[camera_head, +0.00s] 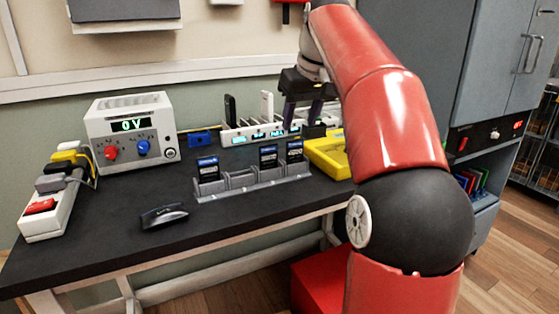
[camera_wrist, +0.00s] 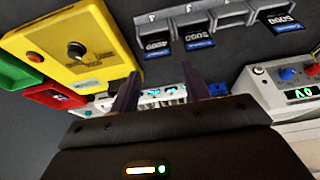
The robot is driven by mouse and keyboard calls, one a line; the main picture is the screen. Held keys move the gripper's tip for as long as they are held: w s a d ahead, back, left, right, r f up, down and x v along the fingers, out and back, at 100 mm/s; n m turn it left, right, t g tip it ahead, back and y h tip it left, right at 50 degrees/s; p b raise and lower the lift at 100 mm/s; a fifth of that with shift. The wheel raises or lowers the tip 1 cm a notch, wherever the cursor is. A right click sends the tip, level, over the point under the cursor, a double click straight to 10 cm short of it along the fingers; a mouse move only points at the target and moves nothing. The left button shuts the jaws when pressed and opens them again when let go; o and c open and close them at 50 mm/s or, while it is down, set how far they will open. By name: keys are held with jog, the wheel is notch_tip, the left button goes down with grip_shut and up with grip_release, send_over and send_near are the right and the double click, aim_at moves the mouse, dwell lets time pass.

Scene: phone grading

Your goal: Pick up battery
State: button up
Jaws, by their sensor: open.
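Three dark batteries with blue labels stand upright in a grey rack (camera_head: 256,186) on the dark table. The left battery (camera_head: 208,169), the middle battery (camera_head: 268,156) and the right battery (camera_head: 294,150) show in the head view, with an empty slot between left and middle. The wrist view shows them inverted at the top: two close together (camera_wrist: 157,47) and (camera_wrist: 198,39), one apart (camera_wrist: 281,21). My gripper (camera_head: 301,124) is open and empty, above the back of the table behind the rack. Its two fingers also show in the wrist view (camera_wrist: 160,72), apart from the batteries.
A white charging strip (camera_head: 240,134) with cyan displays and upright devices is behind the rack, near my fingers. A yellow tester (camera_head: 325,155) lies right. A power supply (camera_head: 130,130) reading 0 V and a power strip (camera_head: 48,212) stand left. A black object (camera_head: 164,216) lies in front.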

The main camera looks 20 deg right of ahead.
aim_at(296, 140)
jog(key=b+x, duration=0.1)
jog(key=x, duration=0.6)
jog(key=shift+w+d+f+b, duration=0.15)
jog(key=shift+w+f+b, duration=0.05)
jog(key=shift+f+b, duration=0.15)
jog(key=shift+r, duration=0.1)
jog(key=c, duration=0.6)
